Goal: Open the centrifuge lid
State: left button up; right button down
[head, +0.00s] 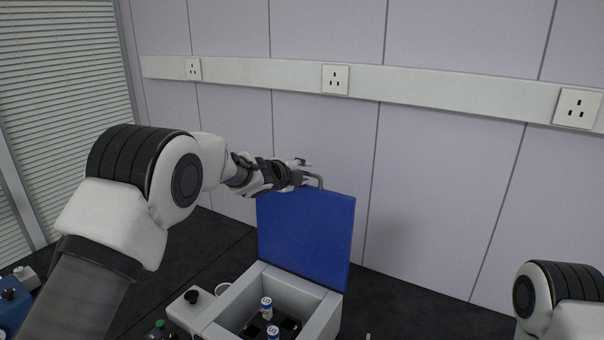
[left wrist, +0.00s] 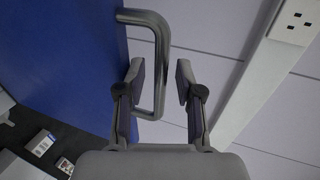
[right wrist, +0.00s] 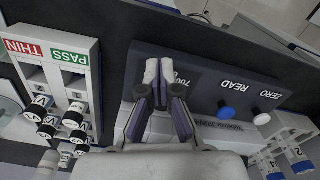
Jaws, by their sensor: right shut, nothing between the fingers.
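The centrifuge (head: 318,318) is a white box at the bottom of the head view. Its blue lid (head: 305,235) stands raised, nearly upright, at the back, so the chamber is uncovered. A grey bar handle (head: 318,179) sticks out from the lid's top edge. My left gripper (head: 304,174) is at this handle. In the left wrist view the fingers of my left gripper (left wrist: 159,70) are apart, with the handle (left wrist: 160,72) between them and a gap on the right finger's side. My right gripper (right wrist: 159,70) is shut and empty over a dark instrument panel.
Capped vials (head: 266,305) show in the chamber. The dark panel has a blue READ button (right wrist: 227,111) and a white ZERO button (right wrist: 262,119). A rack marked THIN and PASS (right wrist: 47,62) holds several vials beside my right gripper. The wall with sockets (head: 335,79) is behind the lid.

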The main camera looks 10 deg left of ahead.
pick_arm(q)
jog(key=shift+f, duration=0.1)
jog(key=v, duration=1.2)
jog(key=shift+w, duration=0.1)
